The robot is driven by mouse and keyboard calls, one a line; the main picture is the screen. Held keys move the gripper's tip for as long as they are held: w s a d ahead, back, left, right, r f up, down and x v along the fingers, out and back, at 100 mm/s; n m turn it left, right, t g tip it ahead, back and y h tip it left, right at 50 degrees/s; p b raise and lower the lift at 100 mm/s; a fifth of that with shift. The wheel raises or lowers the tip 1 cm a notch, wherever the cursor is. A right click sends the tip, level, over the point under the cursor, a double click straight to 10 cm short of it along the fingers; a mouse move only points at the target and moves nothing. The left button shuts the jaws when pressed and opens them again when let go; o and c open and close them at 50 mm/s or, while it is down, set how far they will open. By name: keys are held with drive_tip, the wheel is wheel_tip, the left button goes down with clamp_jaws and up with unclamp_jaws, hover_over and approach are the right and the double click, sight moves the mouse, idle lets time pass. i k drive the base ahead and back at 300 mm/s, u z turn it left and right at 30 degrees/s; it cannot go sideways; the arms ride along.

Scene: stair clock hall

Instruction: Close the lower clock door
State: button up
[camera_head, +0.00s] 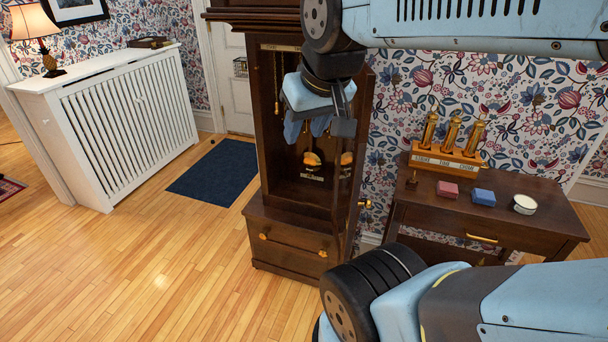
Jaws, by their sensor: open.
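The tall dark-wood clock (268,150) stands in the middle of the view, its lower case open at the front. The lower clock door (354,150) stands swung out at the case's right side, seen nearly edge-on, with a brass knob (366,203) low on its right face. My gripper (308,130) hangs pointing down in front of the open case, left of the door; its blue fingers are apart with nothing seen between them. My wrist and arm hide the upper part of the case and door. Brass parts (312,160) and a chain show inside.
A dark side table (545,215) at right holds three brass cylinders on a stand (447,160), a pink block (447,189), a blue block (483,197) and a round tin (524,204). A white radiator cover (120,125) stands left. The wooden floor (170,270) at front left is clear.

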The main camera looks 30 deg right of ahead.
sight(351, 153)
drive_tip(key=z, duration=0.5)
drive_tip(key=i, duration=0.15)
drive_tip(key=u, duration=2.25)
drive_tip(key=k, duration=1.9)
drive_tip(key=z, duration=1.3)
drive_tip(key=i, duration=1)
drive_tip(key=z, duration=0.05)
